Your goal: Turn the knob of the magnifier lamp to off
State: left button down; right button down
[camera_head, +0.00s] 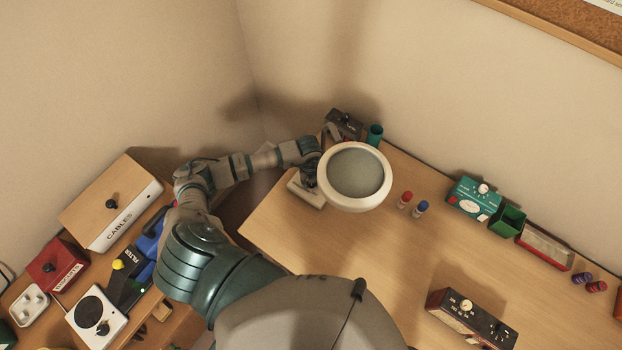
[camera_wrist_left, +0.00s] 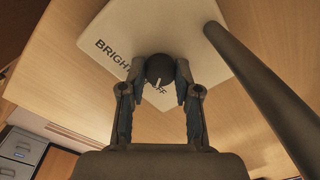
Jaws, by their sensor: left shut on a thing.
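The magnifier lamp (camera_head: 355,176) has a round white head with a grey lens and stands at the desk's left corner. Its white base (camera_head: 306,193) is partly hidden by my left gripper (camera_head: 311,175). The dark round knob (camera_wrist_left: 159,69) has a pale pointer line, angled toward the lower part of the picture, near the "FF" word. My left gripper (camera_wrist_left: 160,84) is shut on the knob, one finger on each side. My right gripper is not in view.
The lamp's dark arm (camera_wrist_left: 262,95) rises close to the gripper on the right. A dark box (camera_head: 344,124) and a green cup (camera_head: 374,134) stand behind the lamp. Red (camera_head: 405,199) and blue (camera_head: 421,208) small items stand right of it.

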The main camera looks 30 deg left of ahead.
pick_arm(q)
jog(key=shift+d+n+p, duration=0.1)
jog(key=shift+n+p, duration=0.45)
jog(key=shift+n, duration=1.05)
jog(key=c, duration=0.8)
grip_release()
jog(key=r, duration=1.2)
jog(key=shift+s, duration=0.2)
